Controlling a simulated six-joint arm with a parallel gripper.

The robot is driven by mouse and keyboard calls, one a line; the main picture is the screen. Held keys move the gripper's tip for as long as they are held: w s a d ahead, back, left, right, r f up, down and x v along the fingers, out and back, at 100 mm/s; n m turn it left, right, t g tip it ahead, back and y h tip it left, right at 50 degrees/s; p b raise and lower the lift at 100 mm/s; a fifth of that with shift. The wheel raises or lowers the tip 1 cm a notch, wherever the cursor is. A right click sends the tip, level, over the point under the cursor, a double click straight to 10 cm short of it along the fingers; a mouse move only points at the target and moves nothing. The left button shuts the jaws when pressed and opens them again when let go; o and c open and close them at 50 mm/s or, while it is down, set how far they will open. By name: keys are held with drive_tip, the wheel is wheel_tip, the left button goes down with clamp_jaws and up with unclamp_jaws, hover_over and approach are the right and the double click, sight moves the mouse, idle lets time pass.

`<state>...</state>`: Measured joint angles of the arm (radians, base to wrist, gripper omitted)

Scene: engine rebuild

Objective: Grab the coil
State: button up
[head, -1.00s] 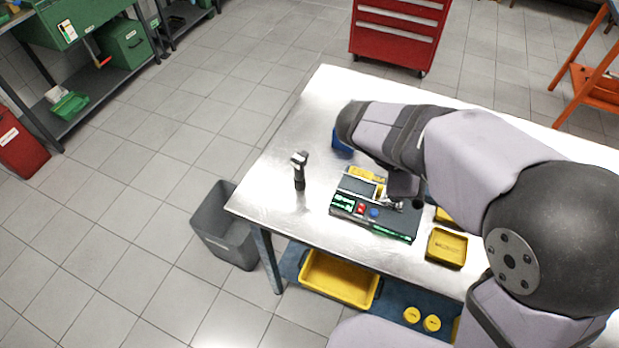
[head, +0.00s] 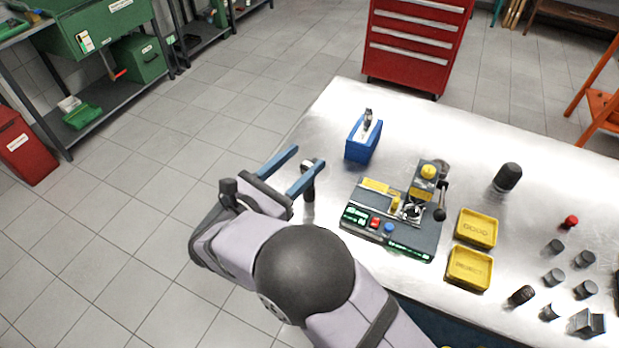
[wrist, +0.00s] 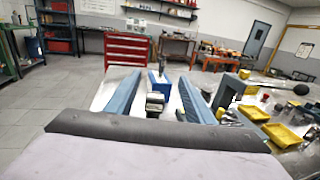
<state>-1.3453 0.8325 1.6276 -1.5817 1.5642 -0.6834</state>
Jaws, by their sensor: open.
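The coil, which I take to be the dark upright stick with a wider grey head (head: 308,192), stands on the left part of the metal table (head: 330,112). My gripper (head: 307,159) is open, with its two blue fingers spread beside the coil's head. One finger partly hides the coil in the head view. In the wrist view, the coil's dark head (wrist: 155,102) shows between the two fingers (wrist: 160,76), with space on both sides. I cannot tell whether a finger touches it.
A blue holder (head: 362,150) stands behind the coil. A test station (head: 350,217) with a lever is to the right, then two yellow trays (head: 468,286). A black cylinder (head: 507,178) and several small dark parts stand further right. A red tool chest (head: 412,50) is beyond the table.

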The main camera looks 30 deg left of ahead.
sight(316, 160)
drive_tip(key=shift+w+d+f+p, duration=0.15)
drive_tip(key=shift+w+f+p, duration=0.45)
drive_tip(key=shift+w+f, duration=0.3)
drive_tip(key=shift+w+d+f+p, duration=0.2)
drive_tip(key=shift+w+f+p, duration=0.45)
drive_tip(key=shift+w, duration=0.4)
drive_tip(key=shift+w+d+f+p, duration=0.15)
drive_tip(key=shift+w+f+p, duration=0.4)
drive_tip(key=shift+w+f, duration=0.4)
drive_tip(key=shift+x, duration=0.75)
drive_tip(key=c, duration=1.2)
